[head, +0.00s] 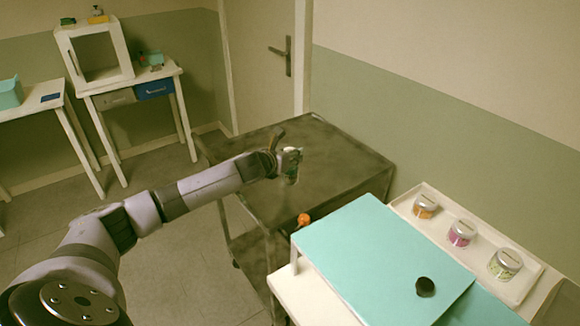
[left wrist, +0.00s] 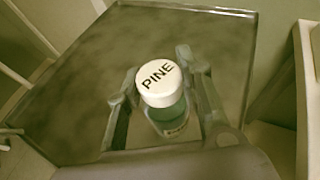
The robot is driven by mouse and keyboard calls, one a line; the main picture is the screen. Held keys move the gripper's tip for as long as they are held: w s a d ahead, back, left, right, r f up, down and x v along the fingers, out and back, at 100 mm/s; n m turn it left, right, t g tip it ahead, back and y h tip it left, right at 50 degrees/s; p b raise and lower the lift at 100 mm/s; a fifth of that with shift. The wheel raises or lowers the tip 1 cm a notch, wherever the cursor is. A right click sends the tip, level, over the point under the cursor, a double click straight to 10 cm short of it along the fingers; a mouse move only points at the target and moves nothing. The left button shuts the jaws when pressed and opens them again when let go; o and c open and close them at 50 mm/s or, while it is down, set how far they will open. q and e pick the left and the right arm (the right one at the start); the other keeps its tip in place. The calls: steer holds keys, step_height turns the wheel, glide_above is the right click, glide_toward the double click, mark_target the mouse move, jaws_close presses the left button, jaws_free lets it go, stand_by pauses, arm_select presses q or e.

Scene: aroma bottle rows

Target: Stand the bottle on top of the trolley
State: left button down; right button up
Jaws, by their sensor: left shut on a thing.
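The bottle (left wrist: 168,112) has a white cap marked PINE and a green body. In the left wrist view my left gripper (left wrist: 160,98) is shut around it, one finger on each side. In the head view the bottle (head: 291,172) shows upright at the end of my left arm, partly hidden by the gripper (head: 287,163). It is over the dark grey top of the trolley (head: 335,165). I cannot tell whether its base touches the top. The trolley top also fills much of the left wrist view (left wrist: 80,80). My right gripper is not in view.
A teal-topped table (head: 375,250) stands in front right, with a black round thing (head: 425,287) on it. A white tray (head: 420,211) holds three jars. An orange thing (head: 304,219) is by the trolley's near edge. The trolley's right part is clear.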

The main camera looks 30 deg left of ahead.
arm_select(q)
steer(key=shift+f, duration=2.1)
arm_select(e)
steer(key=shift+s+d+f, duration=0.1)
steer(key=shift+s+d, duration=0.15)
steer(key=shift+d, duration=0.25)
arm_select(q)
steer(key=c, duration=1.1)
jaws_free()
steer(key=shift+f, duration=0.1)
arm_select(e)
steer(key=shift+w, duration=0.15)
arm_select(q)
steer(key=shift+b+v, duration=0.55)
steer(key=shift+v, duration=5.6)
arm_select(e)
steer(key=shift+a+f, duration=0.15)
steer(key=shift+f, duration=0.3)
arm_select(q)
steer(key=shift+w, duration=0.15)
